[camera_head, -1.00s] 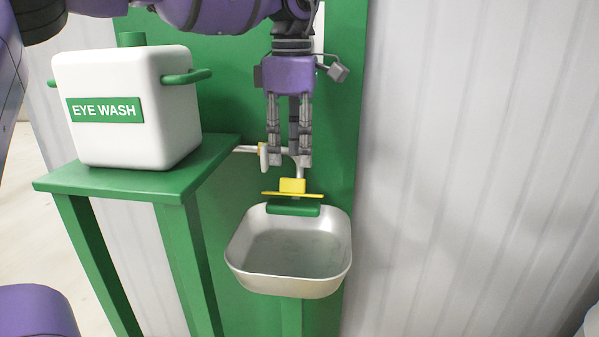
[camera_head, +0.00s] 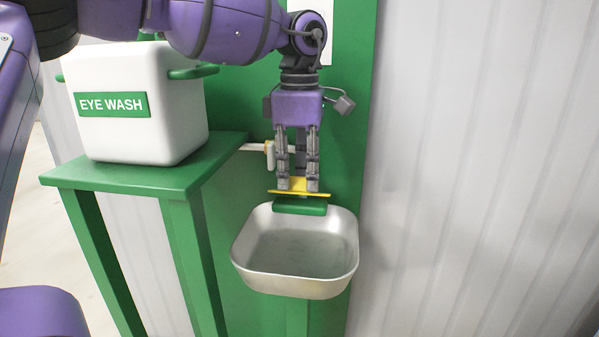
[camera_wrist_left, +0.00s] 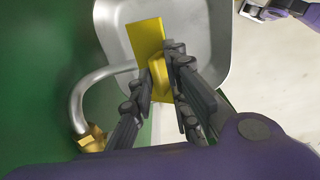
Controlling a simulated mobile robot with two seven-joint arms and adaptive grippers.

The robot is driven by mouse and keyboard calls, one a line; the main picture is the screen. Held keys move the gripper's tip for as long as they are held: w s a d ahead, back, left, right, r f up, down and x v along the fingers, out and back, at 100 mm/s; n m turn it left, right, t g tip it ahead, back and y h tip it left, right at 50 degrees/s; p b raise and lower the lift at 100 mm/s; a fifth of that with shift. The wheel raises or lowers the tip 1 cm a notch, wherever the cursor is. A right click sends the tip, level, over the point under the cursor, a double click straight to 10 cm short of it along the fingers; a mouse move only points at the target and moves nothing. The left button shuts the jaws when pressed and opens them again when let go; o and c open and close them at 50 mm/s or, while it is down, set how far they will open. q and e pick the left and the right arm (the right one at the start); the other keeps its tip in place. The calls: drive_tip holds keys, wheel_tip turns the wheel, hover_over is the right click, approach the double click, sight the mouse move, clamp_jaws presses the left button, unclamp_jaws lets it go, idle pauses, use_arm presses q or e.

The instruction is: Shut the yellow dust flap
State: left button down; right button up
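The yellow dust flap (camera_head: 318,193) shows almost edge-on in the head view, just above the green eye-wash head (camera_head: 300,207) at the basin's back rim. In the left wrist view the flap (camera_wrist_left: 145,36) is a flat yellow plate with a raised yellow tab (camera_wrist_left: 158,76). My left gripper (camera_head: 298,187) points down, fingertips at the flap. Its fingers (camera_wrist_left: 161,70) are apart, one on each side of the tab; whether they touch it I cannot tell. Part of the tab is hidden behind the fingers. A purple and grey part at the wrist view's top right may be my right gripper (camera_wrist_left: 270,10).
The metal basin (camera_head: 345,255) lies below the flap. A curved grey pipe (camera_wrist_left: 78,95) with a brass-coloured fitting (camera_wrist_left: 92,139) is beside my left fingers. A white eye-wash tank (camera_head: 140,130) stands on a green stand (camera_head: 120,178) at left. The grey wall at right is clear.

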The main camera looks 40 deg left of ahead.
use_arm(q)
drive_tip(key=shift+r, duration=0.1)
drive_tip(key=shift+s+d+t+y+p, duration=0.15)
drive_tip(key=shift+s+t+y+p, duration=0.15)
drive_tip(key=shift+t+p, duration=0.25)
drive_tip(key=shift+s+d+f+t+y+p, duration=0.3)
drive_tip(key=shift+t+y+p, duration=0.1)
drive_tip(key=shift+t, duration=0.25)
drive_tip(key=shift+s+d+f+t+y, duration=0.1)
drive_tip(key=shift+s+f+t+y, duration=0.15)
drive_tip(key=shift+f+t+y, duration=0.3)
drive_tip(key=shift+s+f+t, duration=0.1)
drive_tip(key=shift+f+t, duration=0.1)
drive_tip(key=shift+t, duration=0.35)
drive_tip(key=c, duration=1.8)
unclamp_jaws()
drive_tip(key=shift+o, duration=0.2)
